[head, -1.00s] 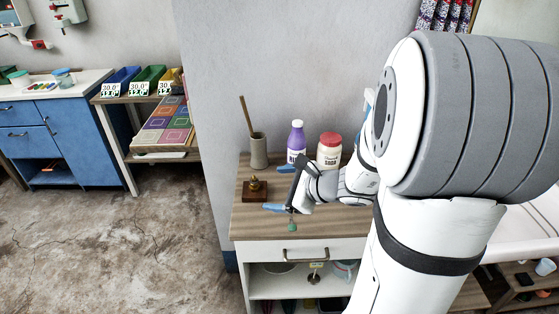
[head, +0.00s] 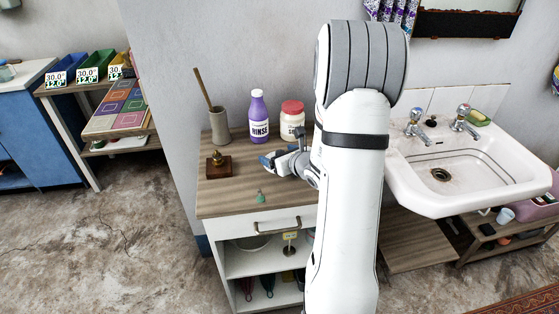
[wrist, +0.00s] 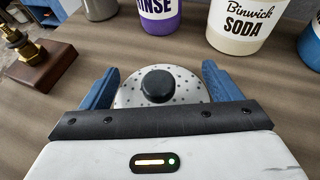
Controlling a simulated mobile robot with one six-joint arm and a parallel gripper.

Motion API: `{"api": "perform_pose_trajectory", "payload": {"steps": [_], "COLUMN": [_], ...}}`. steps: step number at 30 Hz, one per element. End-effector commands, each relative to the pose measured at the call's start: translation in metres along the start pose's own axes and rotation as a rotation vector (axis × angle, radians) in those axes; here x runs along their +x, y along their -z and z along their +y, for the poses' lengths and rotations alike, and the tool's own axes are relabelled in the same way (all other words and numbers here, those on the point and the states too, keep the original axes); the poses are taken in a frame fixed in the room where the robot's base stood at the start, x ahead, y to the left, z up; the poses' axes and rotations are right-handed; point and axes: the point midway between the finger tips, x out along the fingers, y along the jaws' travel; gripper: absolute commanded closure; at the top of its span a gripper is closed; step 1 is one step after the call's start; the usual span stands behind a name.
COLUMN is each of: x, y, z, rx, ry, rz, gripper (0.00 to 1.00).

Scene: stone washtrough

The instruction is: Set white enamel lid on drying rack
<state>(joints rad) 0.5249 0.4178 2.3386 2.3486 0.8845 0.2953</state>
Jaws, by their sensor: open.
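The white enamel lid (wrist: 185,88), speckled and with a black knob (wrist: 157,85), lies on the wooden counter top in the wrist view. My gripper (wrist: 160,68) is open, with one blue finger on each side of the lid. I cannot tell whether the fingers touch it. The lid's near edge is hidden behind my gripper's body. In the head view my gripper (head: 276,160) is low over the counter, and I cannot make out the lid there. I cannot identify a drying rack in either view.
A purple rinse bottle (head: 258,118) and a soda jar (head: 292,120) stand behind my gripper. A grey crock (head: 219,125) and a brass piece on a wooden block (head: 218,165) stand left. A small green item (head: 261,197) lies near the front. A sink (head: 470,160) is at right.

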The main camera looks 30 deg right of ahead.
Motion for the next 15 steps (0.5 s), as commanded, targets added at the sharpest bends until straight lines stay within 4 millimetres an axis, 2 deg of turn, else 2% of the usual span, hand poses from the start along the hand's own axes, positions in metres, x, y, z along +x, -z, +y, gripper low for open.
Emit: {"api": "perform_pose_trajectory", "payload": {"steps": [3,10,15], "x": [0.0107,0.0122,0.0120], "y": [0.0001,-0.0002,-0.0002], "z": [0.0004,-0.0001,-0.0002], "rx": [0.000,-0.001,-0.001], "ry": [-0.001,0.001,0.000], "rz": [0.001,0.000,0.000], "gripper": [0.16,0.16,0.28]}}
